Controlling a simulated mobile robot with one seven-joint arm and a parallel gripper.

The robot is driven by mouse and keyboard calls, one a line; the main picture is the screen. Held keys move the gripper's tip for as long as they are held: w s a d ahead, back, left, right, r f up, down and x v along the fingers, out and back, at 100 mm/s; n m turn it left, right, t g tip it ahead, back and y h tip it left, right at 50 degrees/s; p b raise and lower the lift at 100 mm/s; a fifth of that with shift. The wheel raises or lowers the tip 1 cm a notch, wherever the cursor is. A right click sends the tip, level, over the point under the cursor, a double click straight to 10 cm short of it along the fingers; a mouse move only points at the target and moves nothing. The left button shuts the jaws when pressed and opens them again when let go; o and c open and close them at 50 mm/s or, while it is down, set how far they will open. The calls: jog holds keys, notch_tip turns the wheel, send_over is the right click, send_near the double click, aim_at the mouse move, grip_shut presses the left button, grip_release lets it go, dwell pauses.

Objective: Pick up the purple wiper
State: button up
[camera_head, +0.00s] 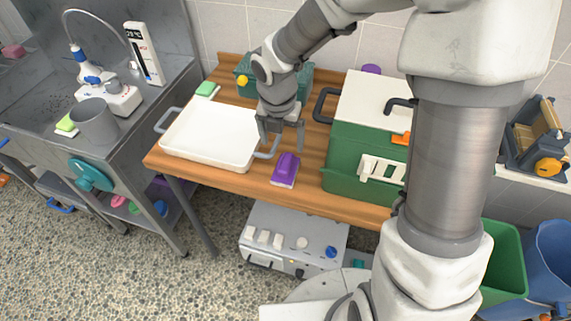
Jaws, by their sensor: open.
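The purple wiper (286,167) lies on the wooden table (206,181) near its front edge, between a white tray and a green box. It has a purple top and a pale strip along its lower edge. My gripper (281,147) points down just above and behind the wiper. Its two fingers are spread apart with nothing seen between them. Whether a fingertip touches the wiper cannot be told from this view.
The white tray (210,136) with grey handles is close on the left. The green box (345,143) with a white lid stands close on the right. A teal container (245,72) and a green-topped sponge (207,89) are at the back. A grey appliance (292,238) sits below the table.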

aim_at(286, 162)
jog(key=f, duration=0.4)
jog(key=w+f+b, duration=0.1)
jog(key=f, duration=0.2)
jog(key=shift+d, duration=0.2)
jog(key=shift+w+d+f+b, duration=0.15)
jog(key=shift+f, duration=0.7)
jog(key=shift+w+d+f+b, duration=0.1)
jog(key=shift+w+f+b, duration=0.1)
jog(key=shift+f, duration=0.6)
jog(key=shift+w+d+f+b, duration=0.15)
jog(key=shift+f, duration=0.7)
jog(key=shift+c, duration=0.3)
jog(key=c, duration=1.1)
notch_tip(286, 162, up, 10)
jog(key=shift+r+p, duration=0.1)
jog(key=shift+p, duration=0.95)
jog(key=o, duration=0.8)
jog(key=c, duration=0.6)
jog(key=shift+s, duration=0.1)
